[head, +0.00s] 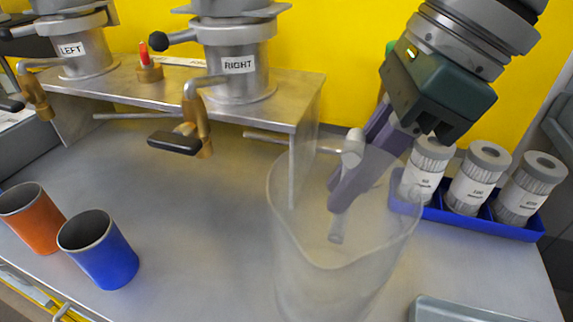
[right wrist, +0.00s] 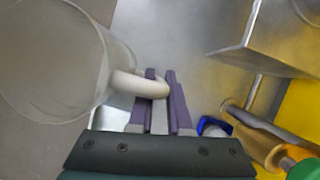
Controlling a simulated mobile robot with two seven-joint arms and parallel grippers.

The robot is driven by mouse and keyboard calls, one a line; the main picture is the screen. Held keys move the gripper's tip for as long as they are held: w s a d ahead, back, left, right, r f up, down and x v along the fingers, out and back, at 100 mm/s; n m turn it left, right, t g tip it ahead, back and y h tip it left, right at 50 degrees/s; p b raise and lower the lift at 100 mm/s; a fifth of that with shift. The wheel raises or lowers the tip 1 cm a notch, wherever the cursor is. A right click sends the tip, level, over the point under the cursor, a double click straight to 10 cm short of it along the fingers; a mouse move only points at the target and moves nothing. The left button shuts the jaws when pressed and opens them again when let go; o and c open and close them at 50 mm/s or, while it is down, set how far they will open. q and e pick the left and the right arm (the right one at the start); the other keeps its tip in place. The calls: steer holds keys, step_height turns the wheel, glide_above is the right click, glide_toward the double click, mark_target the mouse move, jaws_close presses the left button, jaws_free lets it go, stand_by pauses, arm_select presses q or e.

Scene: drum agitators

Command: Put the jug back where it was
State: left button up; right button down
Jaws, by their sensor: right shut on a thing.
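The jug (head: 330,275) is large, clear and see-through, and stands upright in the front middle of the head view. Its pale handle (head: 352,148) is on the far side. My right gripper (head: 342,200) comes in from the upper right and is shut on the handle. In the right wrist view the purple fingers (right wrist: 160,95) close around the handle (right wrist: 140,84), with the jug body (right wrist: 55,65) at left. I cannot tell whether the jug's base touches the table, as its bottom is cut off. My left gripper is not in view.
A metal stand (head: 290,112) carries drums marked LEFT and RIGHT (head: 238,75) with brass taps. Orange (head: 35,225) and blue (head: 100,255) cups stand at left. A blue tray (head: 505,226) with filter cartridges is at right. A grey tray (head: 455,310) is at front right. The table's middle is clear.

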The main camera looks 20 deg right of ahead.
mark_target(337, 235)
step_height(337, 235, down, 12)
steer(key=shift+f+b, duration=0.15)
steer(key=shift+b, duration=0.7)
steer(key=shift+f, duration=0.15)
steer(key=c, duration=0.9)
jaws_free()
steer(key=shift+o, duration=0.2)
